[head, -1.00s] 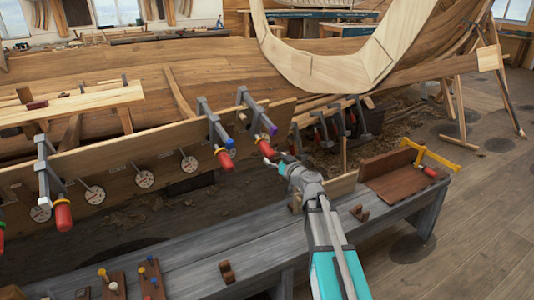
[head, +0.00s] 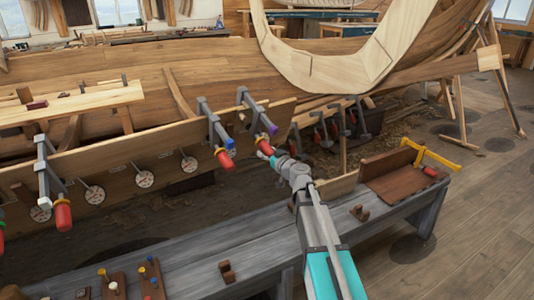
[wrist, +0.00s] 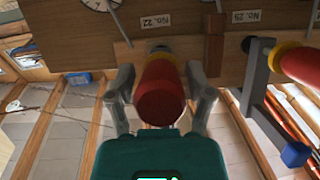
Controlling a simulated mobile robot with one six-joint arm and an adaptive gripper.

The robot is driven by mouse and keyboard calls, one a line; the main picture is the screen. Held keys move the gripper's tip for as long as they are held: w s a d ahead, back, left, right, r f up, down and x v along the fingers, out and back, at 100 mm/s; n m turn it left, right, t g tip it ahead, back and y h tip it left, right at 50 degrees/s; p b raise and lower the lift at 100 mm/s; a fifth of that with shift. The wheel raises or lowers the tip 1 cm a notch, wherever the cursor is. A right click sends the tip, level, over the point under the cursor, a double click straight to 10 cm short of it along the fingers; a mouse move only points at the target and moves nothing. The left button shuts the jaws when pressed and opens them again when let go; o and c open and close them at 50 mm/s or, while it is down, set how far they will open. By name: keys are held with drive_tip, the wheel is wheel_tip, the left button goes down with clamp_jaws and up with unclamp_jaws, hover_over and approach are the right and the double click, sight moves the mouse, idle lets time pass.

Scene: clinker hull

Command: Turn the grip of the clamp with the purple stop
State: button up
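The clamp with the purple stop (head: 273,129) sits on the plank's right end in the head view. Its red grip (head: 264,147) points down toward my gripper (head: 275,157). In the wrist view, a red grip (wrist: 160,95) with a yellow collar lies between the two grey fingers of my gripper (wrist: 160,85). The fingers stand apart on both sides of the grip, with a narrow gap showing at each side. The purple stop is not visible in the wrist view.
A neighbouring clamp with a blue stop (head: 229,143) and red grip (head: 225,159) is close to the left; its blue stop (wrist: 295,154) shows at right in the wrist view.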

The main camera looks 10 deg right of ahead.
drive_tip(key=c, duration=0.7)
drive_tip(key=shift+o, duration=0.2)
drive_tip(key=m+g+y, duration=0.1)
drive_tip(key=m+y, duration=0.1)
drive_tip(key=shift+m+y+b, duration=0.3)
drive_tip(key=shift+s+a+r+m+g+y+b, duration=0.15)
drive_tip(key=shift+m+y+b, duration=0.15)
drive_tip(key=shift+m+y, duration=0.3)
drive_tip(key=shift+w+f+m+g+y+b, duration=0.15)
drive_tip(key=shift+m+y+b, duration=0.1)
drive_tip(key=shift+m+y, duration=0.3)
drive_tip(key=shift+s+r, duration=0.1)
drive_tip(key=shift+s, duration=0.05)
drive_tip(key=o, duration=1.2)
drive_tip(key=shift+c, duration=0.2)
